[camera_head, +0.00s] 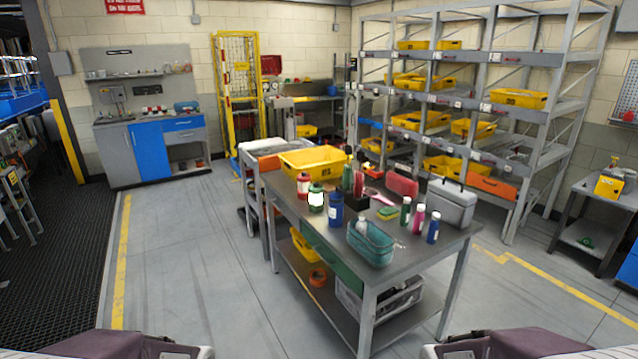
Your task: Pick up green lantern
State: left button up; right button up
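The green lantern (316,207) stands upright on the grey metal table (400,252), near its left edge. It is small, with a bright white glowing middle and green parts above and below. A blue bottle stands just to its right, and a red-capped container stands just behind it to the left. Only parts of my two arms show at the bottom edge, one left and one right. No gripper fingers can be made out, and both arms are well short of the table.
On the table are a blue bottle (336,209), a teal basket (370,245), a yellow bin (314,163), a grey toolbox (451,203) and several small bottles. A shelf rack (520,150) stands behind. The floor (210,270) left of the table is clear.

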aim_at(316, 203)
jog(key=i+j+z, duration=0.3)
jog(key=i+j, duration=0.15)
jog(key=i+j+z, duration=0.3)
jog(key=i+j, duration=0.15)
jog(key=j, duration=0.1)
